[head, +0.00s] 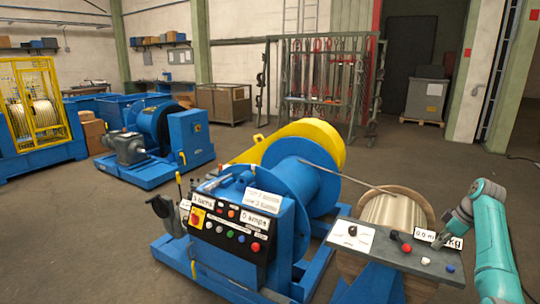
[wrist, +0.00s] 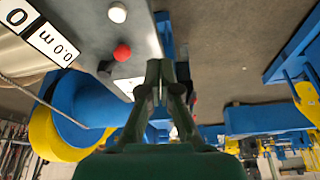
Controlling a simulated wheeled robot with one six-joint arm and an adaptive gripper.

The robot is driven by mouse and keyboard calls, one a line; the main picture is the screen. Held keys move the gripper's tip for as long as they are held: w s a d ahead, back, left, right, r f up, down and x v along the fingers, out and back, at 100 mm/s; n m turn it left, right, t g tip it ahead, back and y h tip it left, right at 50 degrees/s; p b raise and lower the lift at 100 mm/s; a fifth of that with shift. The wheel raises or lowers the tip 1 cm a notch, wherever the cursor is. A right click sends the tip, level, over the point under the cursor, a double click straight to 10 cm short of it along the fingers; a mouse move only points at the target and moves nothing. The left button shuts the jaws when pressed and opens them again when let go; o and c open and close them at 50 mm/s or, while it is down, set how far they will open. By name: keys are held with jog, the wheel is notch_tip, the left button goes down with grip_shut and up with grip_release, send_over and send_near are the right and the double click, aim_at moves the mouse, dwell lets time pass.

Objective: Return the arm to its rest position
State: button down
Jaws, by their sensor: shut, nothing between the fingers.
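My teal arm (head: 490,235) stands at the right edge of the head view, bent over the right end of a grey control desk (head: 385,252). My gripper (wrist: 167,64) shows in the wrist view, its dark fingers together with nothing between them. In the head view its dark end is small, beside the white display plate (head: 425,235), which it partly covers. I cannot tell how far above the desk the fingers are.
The desk carries a red knob (head: 407,248), a white button (head: 425,261) and a blue button (head: 450,268). Left of it are a blue winch drum (head: 300,190) and a black button panel (head: 228,232). A rack of hanging chains (head: 322,80) stands behind. Open floor lies at the back right.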

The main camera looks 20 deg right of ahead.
jog(key=w+a+f+m+t+h, duration=0.1)
jog(key=a+f, duration=0.8)
jog(key=f, duration=0.4)
jog(key=a+f+m+t+h, duration=0.1)
jog(key=a+f, duration=0.7)
jog(key=f, duration=0.5)
jog(key=s+a+f+m+t+h, duration=0.1)
jog(key=s+a+f, duration=0.5)
jog(key=a, duration=0.4)
jog(key=s+a+f+m+t+h, duration=0.1)
jog(key=s+a+f, duration=0.5)
jog(key=a, duration=0.4)
jog(key=s+a+r+m+t, duration=0.15)
jog(key=s+a+r, duration=0.25)
jog(key=s+a, duration=0.45)
jog(key=s+a+r+t, duration=0.2)
jog(key=s+a+r, duration=0.3)
jog(key=s, duration=0.7)
jog(key=s+a+r+t+y, duration=0.1)
jog(key=s+a+r+t, duration=0.1)
jog(key=s+r, duration=0.5)
jog(key=s+a+r+t+y, duration=0.1)
jog(key=s+a+r, duration=0.3)
jog(key=s+r, duration=0.4)
notch_tip(320, 180, up, 6)
jog(key=shift+r+m+t, duration=0.2)
jog(key=shift+m+t, duration=0.15)
jog(key=shift+t, duration=0.1)
jog(key=shift+a, duration=0.1)
